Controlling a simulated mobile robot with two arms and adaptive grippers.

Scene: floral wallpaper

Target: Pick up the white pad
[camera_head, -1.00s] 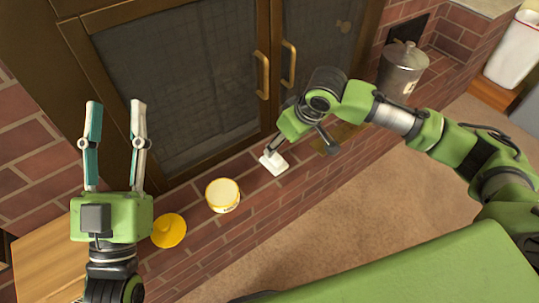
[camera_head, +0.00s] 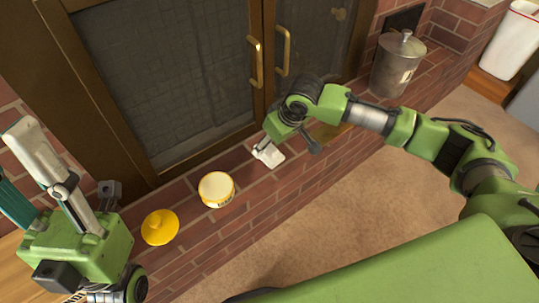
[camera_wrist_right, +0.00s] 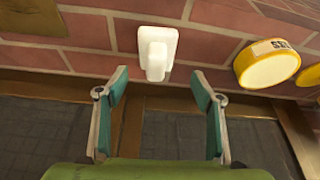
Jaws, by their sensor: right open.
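The white pad (camera_head: 272,157) lies on the brick ledge in front of the dark cabinet doors. In the right wrist view the white pad (camera_wrist_right: 170,37) is a small square plate with a rounded part standing up from it. My right gripper (camera_wrist_right: 160,75) is open; its two teal-faced fingers are apart and the pad's raised part shows between and just beyond the tips. In the head view my right gripper partly hides the pad. My left gripper (camera_head: 12,158) is at the left edge, with its fingers spread and nothing seen between them.
A yellow-and-white tub (camera_head: 216,189) and a yellow lid (camera_head: 160,227) stand on the ledge left of the pad. A metal canister (camera_head: 396,68) stands at the right. Cabinet handles (camera_head: 255,62) rise behind the pad. The carpet (camera_head: 330,220) in front is clear.

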